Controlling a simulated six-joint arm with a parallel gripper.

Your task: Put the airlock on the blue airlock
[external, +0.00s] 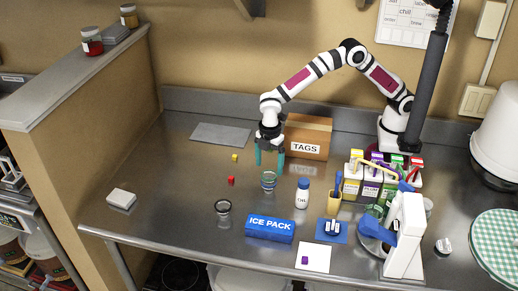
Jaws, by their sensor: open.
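My gripper (269,158) points down with its two teal fingers spread apart and nothing seen between them. A small clear, round piece with blue-green bands (268,181) stands on the steel counter just below and in front of the fingers in the picture. It may be stacked pieces; I cannot tell whether it is an airlock. A dark-rimmed clear cup (223,207) stands to its lower left. A blue mat (343,238) carries small white pieces at the front. No piece is clearly recognisable as an airlock at this size.
A TAGS box (306,148) stands right behind my gripper. A white bottle (302,196), labelled cartons (352,181) and a white upright device (402,240) crowd the right. A blue ice pack (270,229) lies in front. Red (231,181) and yellow (235,158) cubes lie left; the far left counter is mostly clear.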

